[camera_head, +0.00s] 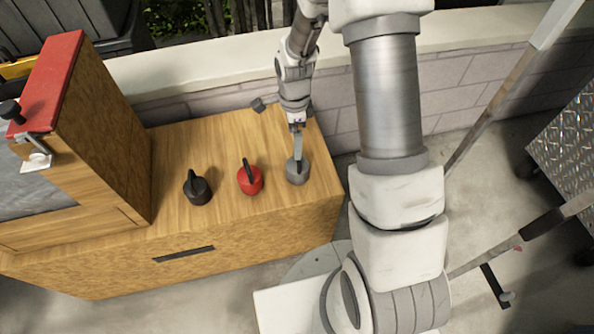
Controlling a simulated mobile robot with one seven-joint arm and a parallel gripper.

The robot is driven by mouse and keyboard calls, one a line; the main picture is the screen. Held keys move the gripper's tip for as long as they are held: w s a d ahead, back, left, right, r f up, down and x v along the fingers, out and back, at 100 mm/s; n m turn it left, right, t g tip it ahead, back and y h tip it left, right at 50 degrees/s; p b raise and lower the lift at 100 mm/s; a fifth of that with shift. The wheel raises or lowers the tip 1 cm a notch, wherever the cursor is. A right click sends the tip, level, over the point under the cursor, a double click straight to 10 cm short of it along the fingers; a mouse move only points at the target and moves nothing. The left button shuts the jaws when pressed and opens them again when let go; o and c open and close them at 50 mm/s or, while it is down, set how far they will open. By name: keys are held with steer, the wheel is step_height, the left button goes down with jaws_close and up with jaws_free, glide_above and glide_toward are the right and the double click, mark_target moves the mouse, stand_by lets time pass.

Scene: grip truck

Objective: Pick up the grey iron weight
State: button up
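The grey iron weight (297,175) stands upright near the right end of the wooden cabinet top. It is a squat round body with a handle on top. My gripper (298,158) comes down from above and behind, with its fingertips at the weight's handle. The fingers overlap the handle in this view, so I cannot tell whether they are open around it or shut on it. The weight appears to rest on the wood.
A red weight (250,181) and a black weight (197,189) stand to the left on the wooden top (225,150). A tall wooden box with a red top (52,80) stands at the left. A brick wall (185,105) runs behind.

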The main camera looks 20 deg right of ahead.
mark_target(298, 162)
step_height(298, 162, down, 7)
steer(key=shift+r+b, duration=0.2)
steer(key=shift+b, duration=0.6)
steer(key=f, duration=0.1)
steer(key=f+b, duration=0.1)
steer(key=f, duration=0.1)
steer(key=f+b, duration=0.1)
steer(key=f, duration=0.1)
steer(key=shift+w+d+f, duration=0.1)
steer(key=shift+w+d, duration=0.05)
steer(key=shift+d, duration=0.25)
jaws_close()
steer(key=shift+w, duration=0.1)
